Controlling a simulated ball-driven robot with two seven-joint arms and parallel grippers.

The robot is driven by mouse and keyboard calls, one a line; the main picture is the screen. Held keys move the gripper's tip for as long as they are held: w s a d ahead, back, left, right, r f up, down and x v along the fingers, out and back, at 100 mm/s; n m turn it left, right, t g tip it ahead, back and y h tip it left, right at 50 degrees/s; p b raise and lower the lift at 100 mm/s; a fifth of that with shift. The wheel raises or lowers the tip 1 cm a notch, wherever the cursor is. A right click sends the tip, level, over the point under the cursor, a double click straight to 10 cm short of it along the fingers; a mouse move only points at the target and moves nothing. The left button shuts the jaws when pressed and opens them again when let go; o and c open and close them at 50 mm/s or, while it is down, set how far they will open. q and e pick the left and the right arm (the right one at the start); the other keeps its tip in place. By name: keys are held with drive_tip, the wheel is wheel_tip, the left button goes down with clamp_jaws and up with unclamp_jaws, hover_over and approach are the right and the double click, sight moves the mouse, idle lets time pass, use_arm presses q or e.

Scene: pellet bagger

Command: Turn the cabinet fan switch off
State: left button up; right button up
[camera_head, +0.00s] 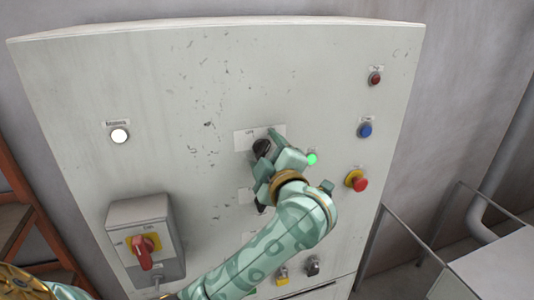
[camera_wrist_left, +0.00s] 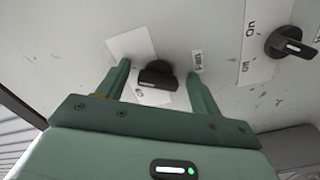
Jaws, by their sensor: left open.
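A black rotary knob (camera_head: 261,147) sits on a white plate (camera_head: 242,141) near the middle of the cabinet front. My left gripper (camera_head: 269,149) is at this knob and partly hides it. In the left wrist view, the open fingers (camera_wrist_left: 158,80) stand on either side of the knob (camera_wrist_left: 157,75), with small gaps showing. A label reading "Fan" (camera_wrist_left: 197,62) lies between this knob and a second black knob (camera_wrist_left: 290,43), which has an On/Off plate (camera_wrist_left: 255,42). I cannot tell which knob the label names. My right gripper is not in view.
A lit green lamp (camera_head: 311,159) is close right of the gripper. A yellow-and-red emergency button (camera_head: 358,181), a blue button (camera_head: 365,130) and a red one (camera_head: 375,78) line the right side. A grey box with a red handle (camera_head: 143,251) protrudes lower left.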

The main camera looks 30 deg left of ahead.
use_arm(q)
drive_tip(key=shift+s+d+r, duration=0.1)
drive_tip(key=shift+c, duration=0.3)
drive_tip(key=c, duration=0.9)
